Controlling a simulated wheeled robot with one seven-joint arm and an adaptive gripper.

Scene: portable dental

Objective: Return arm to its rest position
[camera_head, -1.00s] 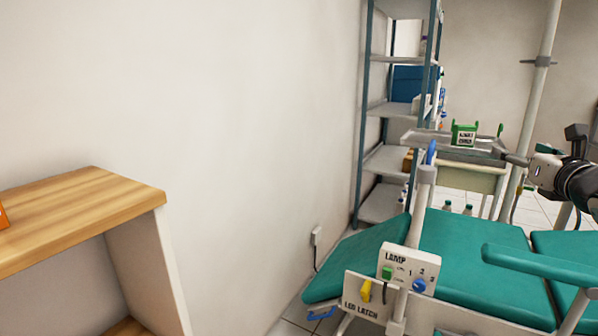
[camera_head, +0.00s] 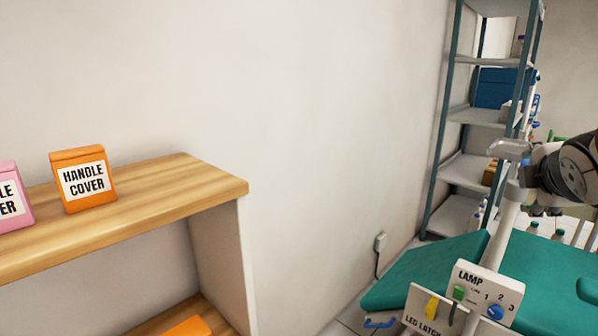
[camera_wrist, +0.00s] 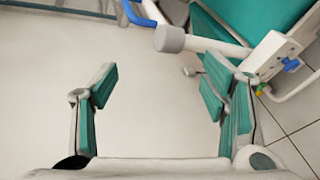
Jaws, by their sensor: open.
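My gripper (camera_wrist: 160,90) shows in the wrist view with its two green-padded fingers wide apart. Nothing is between them but pale floor further off. In the head view part of my arm is at the right edge, in front of the shelf and above the teal dental chair (camera_head: 415,274). The gripper's fingers are not clear in the head view. The chair also shows at the upper right of the wrist view (camera_wrist: 262,16), beyond the right finger.
A wooden shelf unit (camera_head: 215,183) at left holds an orange handle cover box (camera_head: 97,205) and a pink box (camera_head: 10,200). The lamp panel (camera_head: 486,291) is at lower right. A metal rack (camera_head: 437,150) stands behind.

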